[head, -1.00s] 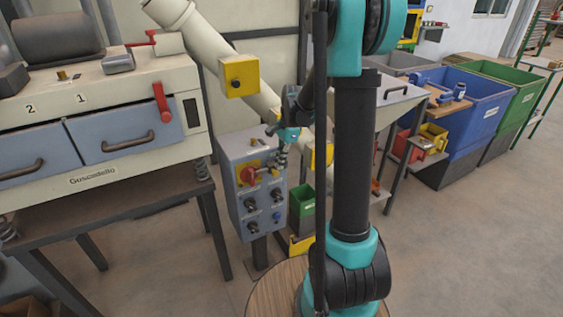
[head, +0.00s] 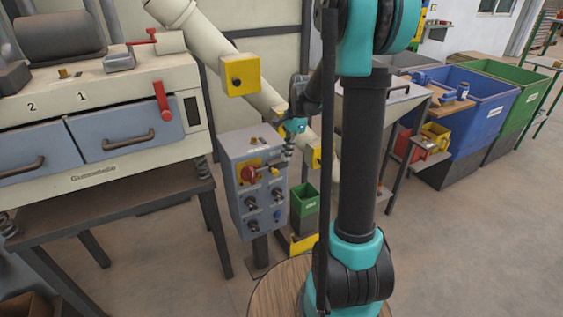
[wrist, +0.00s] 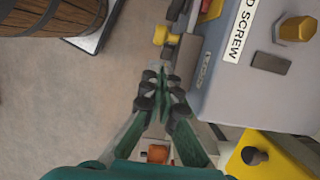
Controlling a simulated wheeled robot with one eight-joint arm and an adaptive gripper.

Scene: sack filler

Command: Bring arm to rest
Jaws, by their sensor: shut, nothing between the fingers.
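My gripper (wrist: 166,82) shows in the wrist view with its green fingers drawn together and nothing between them. In the head view my gripper (head: 289,147) hangs near the upper right of the grey control box (head: 235,145). It looks apart from the box, though its fingertips are small there. My arm reaches behind its own dark upright link, which hides part of it. The box carries a red knob (head: 249,174) on a yellow plate and several dark knobs below. In the wrist view, a grey panel (wrist: 222,88) labelled "D SCREW" lies just right of the fingers.
A cream machine (head: 190,85) with blue-grey drawers stands at left. A slanted cream tube (head: 262,97) with a yellow box (head: 240,75) passes close behind my gripper. A green bin (head: 304,200) sits low beside the control box. Blue (head: 480,105) and green bins stand at right.

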